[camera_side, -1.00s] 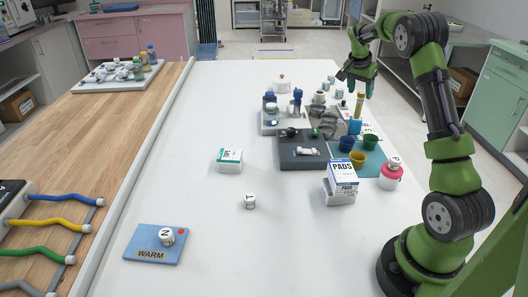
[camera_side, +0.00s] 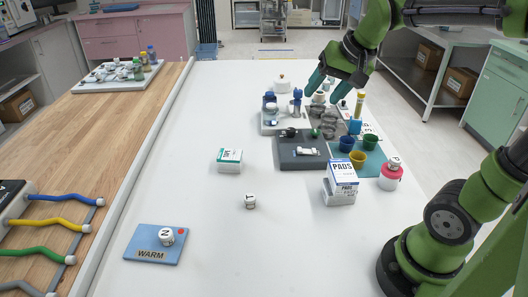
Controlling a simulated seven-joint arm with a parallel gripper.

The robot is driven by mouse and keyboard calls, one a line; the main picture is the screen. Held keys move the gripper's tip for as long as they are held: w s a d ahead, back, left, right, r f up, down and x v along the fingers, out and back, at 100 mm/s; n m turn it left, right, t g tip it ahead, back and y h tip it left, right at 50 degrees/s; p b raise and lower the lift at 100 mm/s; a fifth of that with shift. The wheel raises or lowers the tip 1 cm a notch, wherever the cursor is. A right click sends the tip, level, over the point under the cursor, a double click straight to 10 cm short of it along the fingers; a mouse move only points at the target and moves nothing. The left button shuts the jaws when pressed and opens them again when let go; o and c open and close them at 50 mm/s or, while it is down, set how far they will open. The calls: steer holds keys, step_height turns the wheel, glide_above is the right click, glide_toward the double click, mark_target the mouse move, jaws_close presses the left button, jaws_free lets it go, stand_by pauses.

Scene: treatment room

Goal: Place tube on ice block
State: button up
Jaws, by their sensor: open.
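My gripper (camera_side: 324,89) is open and empty, with its teal fingers pointing down above the far part of the white table. A yellow upright tube-like item (camera_side: 360,104) stands to the right of the fingers, apart from them. Several small items stand below and around the fingertips, too small to tell apart. I cannot tell for sure which item is the ice block. A dark grey block-like tray (camera_side: 287,161) with small items on it lies nearer the camera than the gripper.
A blue WARM pad (camera_side: 142,243) with a white lettered piece (camera_side: 166,237) lies at the front left. A white piece (camera_side: 250,201), a small box (camera_side: 230,160), PADS boxes (camera_side: 341,190), coloured cups (camera_side: 357,158) and a pink-and-white bottle (camera_side: 391,174) stand around. The table's left middle is clear.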

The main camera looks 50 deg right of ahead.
steer(key=s+a+f+n+t+y, duration=0.1)
steer(key=s+a+f+n+y, duration=0.1)
steer(key=s+a, duration=0.7)
steer(key=f+n, duration=0.1)
steer(key=n, duration=0.1)
steer(key=shift+a+f+n, duration=0.25)
steer(key=shift+a+n, duration=0.05)
steer(key=shift+a, duration=0.1)
steer(key=shift+w, duration=0.1)
